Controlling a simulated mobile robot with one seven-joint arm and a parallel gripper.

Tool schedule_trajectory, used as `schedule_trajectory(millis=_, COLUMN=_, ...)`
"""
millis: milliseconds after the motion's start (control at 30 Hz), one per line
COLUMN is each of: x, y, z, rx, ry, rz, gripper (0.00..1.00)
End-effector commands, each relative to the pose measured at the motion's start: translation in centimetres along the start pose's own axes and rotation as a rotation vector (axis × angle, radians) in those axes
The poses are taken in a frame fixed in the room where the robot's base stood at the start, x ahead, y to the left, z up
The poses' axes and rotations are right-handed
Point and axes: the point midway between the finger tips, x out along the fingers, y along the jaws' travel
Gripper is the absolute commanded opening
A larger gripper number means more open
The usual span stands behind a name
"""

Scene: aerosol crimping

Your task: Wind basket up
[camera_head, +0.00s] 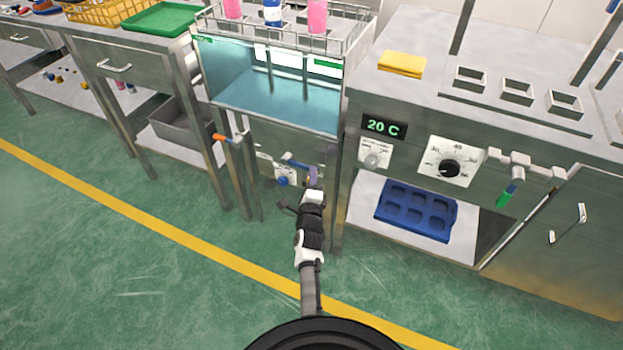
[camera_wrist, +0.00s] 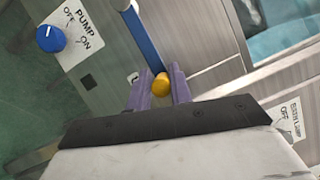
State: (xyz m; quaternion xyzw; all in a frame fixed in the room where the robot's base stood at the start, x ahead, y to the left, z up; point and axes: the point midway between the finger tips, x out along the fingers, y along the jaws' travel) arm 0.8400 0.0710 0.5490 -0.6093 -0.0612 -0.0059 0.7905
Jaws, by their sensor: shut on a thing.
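The wire basket (camera_head: 349,32) sits at the top of the water tank (camera_head: 285,100), with pink and blue cans standing in it above the water. A crank with a blue arm (camera_head: 297,162) is on the tank's front below the water window. In the wrist view the blue crank arm (camera_wrist: 142,38) runs up from a yellow knob (camera_wrist: 161,84). My gripper (camera_head: 313,178) is at the crank, and its purple fingers (camera_wrist: 158,90) are shut on the yellow knob, one on each side. The knob is hidden in the head view.
A blue pump dial (camera_wrist: 50,38) sits close to the left of my gripper. An orange-handled valve (camera_head: 220,138) sticks out left of the tank. A heated cabinet (camera_head: 415,110) stands to the right, with a blue tray (camera_head: 416,210) below. The green floor in front is clear.

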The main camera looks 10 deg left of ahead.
Motion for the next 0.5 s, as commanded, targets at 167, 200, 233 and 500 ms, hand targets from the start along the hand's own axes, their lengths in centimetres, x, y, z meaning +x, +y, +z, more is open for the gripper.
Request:
schedule_trajectory(millis=167, x=0.28, y=-0.52, z=-0.17, rx=0.005, ry=0.003, rz=-0.01, gripper=0.0)
schedule_trajectory(millis=200, x=0.28, y=-0.52, z=-0.17, rx=0.005, ry=0.003, rz=-0.01, gripper=0.0)
schedule_trajectory(millis=233, x=0.28, y=-0.53, z=-0.17, rx=0.005, ry=0.003, rz=-0.01, gripper=0.0)
schedule_trajectory(millis=500, x=0.27, y=-0.51, z=-0.17, rx=0.004, ry=0.003, rz=-0.01, gripper=0.37)
